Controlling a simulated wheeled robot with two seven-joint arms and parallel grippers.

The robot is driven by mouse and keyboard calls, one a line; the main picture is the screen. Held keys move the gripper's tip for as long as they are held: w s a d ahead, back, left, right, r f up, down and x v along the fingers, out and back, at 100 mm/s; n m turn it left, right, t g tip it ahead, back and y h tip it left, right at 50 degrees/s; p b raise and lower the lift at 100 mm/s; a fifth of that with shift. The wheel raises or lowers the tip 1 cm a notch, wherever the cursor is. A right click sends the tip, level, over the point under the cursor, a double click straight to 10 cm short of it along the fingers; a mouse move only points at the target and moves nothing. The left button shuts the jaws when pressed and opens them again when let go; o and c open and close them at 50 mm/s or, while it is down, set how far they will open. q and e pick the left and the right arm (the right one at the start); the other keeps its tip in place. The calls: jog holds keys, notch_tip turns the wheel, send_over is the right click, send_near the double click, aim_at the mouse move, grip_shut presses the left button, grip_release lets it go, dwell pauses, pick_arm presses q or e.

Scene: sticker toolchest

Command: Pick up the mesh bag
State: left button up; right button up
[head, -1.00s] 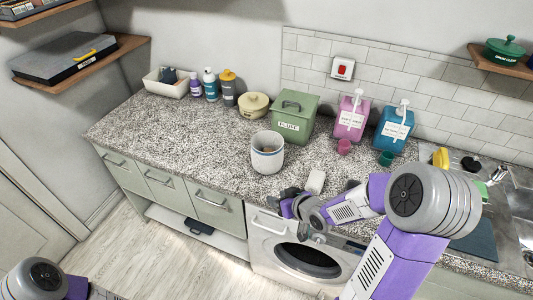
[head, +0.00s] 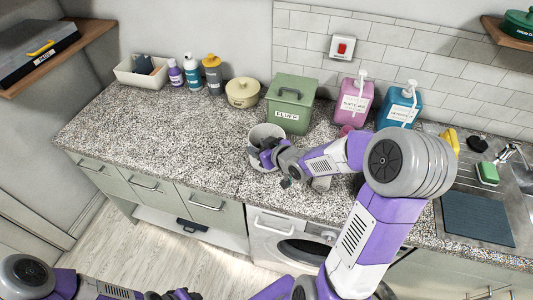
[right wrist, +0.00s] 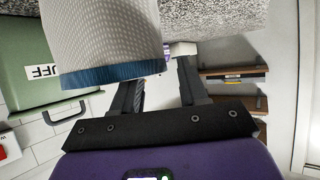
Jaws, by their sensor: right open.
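The mesh bag (head: 266,132) looks like a pale upright cylinder with a dotted weave and stands on the speckled counter in front of the green FLUFF box. In the right wrist view the mesh bag (right wrist: 100,38) fills the upper left, upside down, with its blue rim lowest. My right gripper (head: 264,152) is at the bag's near side, close to its rim, and hides part of it. In the right wrist view my right gripper (right wrist: 160,84) has its fingers apart, one by the blue rim; contact is unclear. My left gripper (head: 182,294) is low at the bottom edge, mostly cut off.
The green box (head: 290,103) stands just behind the bag, with a cream lidded pot (head: 242,93) to its left. Pink (head: 355,103) and teal (head: 398,105) dispensers stand right. The counter's left part (head: 150,125) is largely clear. A washing machine (head: 285,235) sits below.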

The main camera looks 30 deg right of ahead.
jog(key=shift+w+f, duration=0.2)
jog(key=shift+w, duration=0.3)
grip_shut()
